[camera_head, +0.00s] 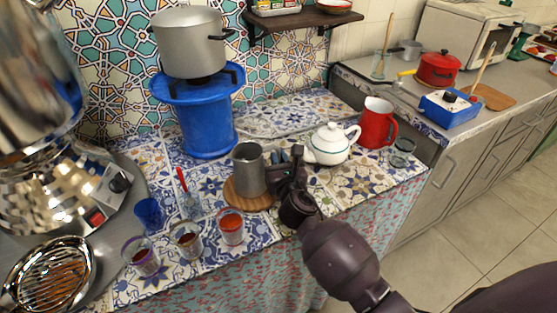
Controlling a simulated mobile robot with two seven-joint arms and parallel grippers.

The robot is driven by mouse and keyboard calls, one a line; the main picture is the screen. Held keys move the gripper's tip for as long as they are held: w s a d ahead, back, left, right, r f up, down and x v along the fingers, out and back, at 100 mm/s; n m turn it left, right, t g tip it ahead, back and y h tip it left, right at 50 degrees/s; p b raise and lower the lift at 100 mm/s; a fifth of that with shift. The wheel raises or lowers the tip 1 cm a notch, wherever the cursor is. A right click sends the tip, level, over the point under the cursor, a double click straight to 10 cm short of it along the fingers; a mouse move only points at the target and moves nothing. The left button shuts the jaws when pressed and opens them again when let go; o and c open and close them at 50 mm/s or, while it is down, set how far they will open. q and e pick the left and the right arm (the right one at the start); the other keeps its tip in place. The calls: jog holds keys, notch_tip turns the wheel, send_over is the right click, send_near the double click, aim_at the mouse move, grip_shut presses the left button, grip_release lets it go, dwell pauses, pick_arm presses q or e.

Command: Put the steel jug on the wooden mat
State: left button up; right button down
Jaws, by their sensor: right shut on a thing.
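The steel jug (249,170) is a grey metal vessel standing upright at the middle of the tiled counter. The round wooden mat (236,201) is directly beneath it, and the jug appears to rest on it or be very close above it. My right gripper (275,170) is at the jug's right side and is shut on the jug, likely at its handle, which the gripper hides. My left gripper is not in view.
A white teapot (331,144) and a red jug (376,122) stand to the right of my right gripper. Glasses of tea (231,228) line the front edge. A blue stand (207,125) bears a steel pot (189,42) behind. A shiny samovar (62,185) is at left.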

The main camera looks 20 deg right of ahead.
jog(key=shift+f, duration=0.1)
jog(key=c, duration=1.2)
grip_release()
jog(key=shift+c, duration=0.2)
jog(key=shift+o, duration=0.5)
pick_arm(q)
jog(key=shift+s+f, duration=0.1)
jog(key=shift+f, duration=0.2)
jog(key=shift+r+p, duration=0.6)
pick_arm(e)
jog(key=s, duration=0.4)
jog(key=s+a, duration=0.1)
jog(key=s, duration=0.3)
jog(key=s+a, duration=0.1)
jog(key=s, duration=0.2)
jog(key=shift+s+a, duration=0.1)
jog(key=shift+s, duration=0.3)
